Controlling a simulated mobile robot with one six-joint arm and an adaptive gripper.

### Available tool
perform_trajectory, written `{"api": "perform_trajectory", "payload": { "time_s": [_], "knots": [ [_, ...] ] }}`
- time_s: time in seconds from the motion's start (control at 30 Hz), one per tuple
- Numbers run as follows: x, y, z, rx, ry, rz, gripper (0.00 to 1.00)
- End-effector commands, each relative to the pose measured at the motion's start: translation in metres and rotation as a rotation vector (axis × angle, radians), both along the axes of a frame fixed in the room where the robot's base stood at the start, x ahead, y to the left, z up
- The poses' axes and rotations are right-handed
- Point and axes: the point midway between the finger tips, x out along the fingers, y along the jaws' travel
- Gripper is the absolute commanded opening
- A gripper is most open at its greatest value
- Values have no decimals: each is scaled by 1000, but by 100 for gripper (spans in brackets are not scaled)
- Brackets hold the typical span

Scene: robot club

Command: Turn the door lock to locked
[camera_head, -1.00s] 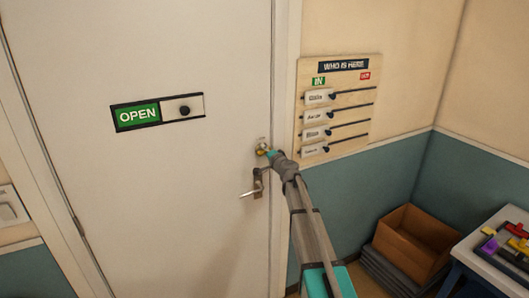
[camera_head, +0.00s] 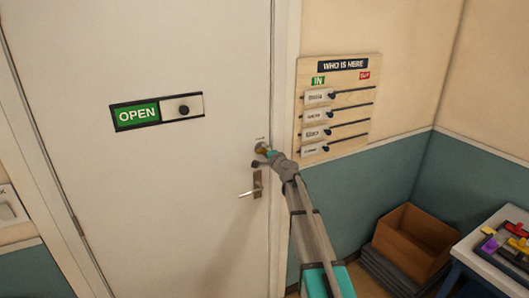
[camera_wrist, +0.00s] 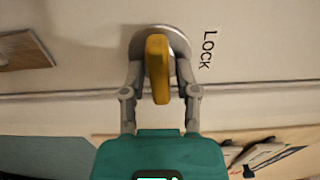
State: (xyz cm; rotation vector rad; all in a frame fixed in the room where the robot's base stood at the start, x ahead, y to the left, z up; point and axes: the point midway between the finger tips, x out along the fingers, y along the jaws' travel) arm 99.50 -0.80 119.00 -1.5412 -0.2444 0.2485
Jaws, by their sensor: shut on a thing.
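The door lock is a yellow turn knob (camera_wrist: 157,68) on a round metal plate (camera_wrist: 176,38), with the word LOCK printed beside it in the wrist view. In the head view the lock plate (camera_head: 260,147) sits on the white door (camera_head: 190,60), above the lever handle (camera_head: 251,188). My gripper (camera_wrist: 160,85) is shut on the yellow knob, one finger on each side of it. In the head view my gripper (camera_head: 268,154) is at the lock and hides most of the knob. I cannot tell from here whether the bolt is thrown.
A sliding sign (camera_head: 157,111) on the door reads OPEN. A wooden "WHO IS HERE" board (camera_head: 370,67) hangs on the wall right of the door frame, close to my arm. A cardboard box (camera_head: 415,240) and a white table (camera_head: 480,245) stand at the lower right.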

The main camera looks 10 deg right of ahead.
Motion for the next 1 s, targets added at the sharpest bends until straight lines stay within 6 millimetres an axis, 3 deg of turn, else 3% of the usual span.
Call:
{"api": "perform_trajectory", "payload": {
  "time_s": [0.07, 0.1, 0.2, 0.67, 1.0],
  "knots": [
    [0, 0, 0, 1, 0, -1, 0],
    [0, 0, 0, 0, 0, -1, 43],
    [0, 0, 0, 0, 0, -1, 57],
    [-4, -1, 0, -1, 0, 0, 57],
    [-39, -12, 0, -1, 0, -1, 57]
  ]
}}
